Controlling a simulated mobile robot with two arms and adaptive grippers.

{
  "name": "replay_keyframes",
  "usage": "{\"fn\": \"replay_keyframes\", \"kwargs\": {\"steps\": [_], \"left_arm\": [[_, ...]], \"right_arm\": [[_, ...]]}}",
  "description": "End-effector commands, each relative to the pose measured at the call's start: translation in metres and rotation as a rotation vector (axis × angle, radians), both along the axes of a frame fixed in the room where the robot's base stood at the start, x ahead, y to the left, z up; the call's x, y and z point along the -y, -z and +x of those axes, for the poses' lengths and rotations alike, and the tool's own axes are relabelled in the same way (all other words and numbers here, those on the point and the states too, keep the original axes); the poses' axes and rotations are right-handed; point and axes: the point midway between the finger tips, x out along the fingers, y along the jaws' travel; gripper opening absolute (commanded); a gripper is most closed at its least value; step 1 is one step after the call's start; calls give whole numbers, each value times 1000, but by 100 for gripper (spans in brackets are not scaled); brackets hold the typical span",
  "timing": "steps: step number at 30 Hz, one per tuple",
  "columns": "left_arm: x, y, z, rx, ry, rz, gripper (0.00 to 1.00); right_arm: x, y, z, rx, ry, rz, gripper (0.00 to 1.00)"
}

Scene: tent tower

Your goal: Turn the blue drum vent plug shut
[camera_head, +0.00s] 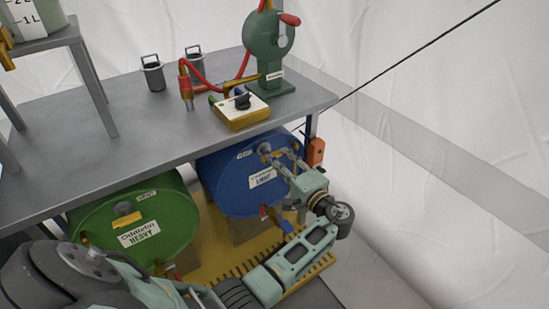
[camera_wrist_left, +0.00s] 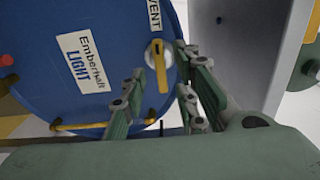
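The blue drum (camera_head: 226,185) lies on its side under the grey table, its round face toward me, with a white label ending in "LIGHT". Its vent plug (camera_head: 265,148) is near the top of that face. In the left wrist view the vent plug (camera_wrist_left: 159,54) has a pale round hub and a yellow handle pointing down in the picture, beside the word VENT. My left gripper (camera_head: 283,157) is at the drum's upper right. Its fingers (camera_wrist_left: 160,82) are apart, with the handle showing between them. I cannot tell whether they touch it. My right gripper is not in view.
A green drum (camera_head: 165,212) marked HEAVY lies to the left. The table (camera_head: 110,122) above the drums carries a green hand pump (camera_head: 268,60), a yellow-and-white box (camera_head: 242,112) and dark cups (camera_head: 153,75). A table leg (camera_wrist_left: 245,45) stands close to the gripper.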

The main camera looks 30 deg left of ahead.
Motion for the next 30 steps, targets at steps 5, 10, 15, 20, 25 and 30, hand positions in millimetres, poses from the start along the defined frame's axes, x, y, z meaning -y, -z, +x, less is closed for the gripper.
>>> {"fn": "replay_keyframes", "kwargs": {"steps": [5,10,15,20,25,30], "left_arm": [[38,1,-15,-2,2,-1,28],[64,1,-26,-1,1,-1,28],[77,0,-32,-1,0,0,28],[79,0,-33,-1,0,0,28],[79,0,-33,-1,0,0,28],[79,0,-33,-1,0,0,28]], "right_arm": [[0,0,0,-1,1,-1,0],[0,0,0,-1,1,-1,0],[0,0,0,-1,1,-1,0],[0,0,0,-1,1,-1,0],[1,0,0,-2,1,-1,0],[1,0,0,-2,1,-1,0]]}}
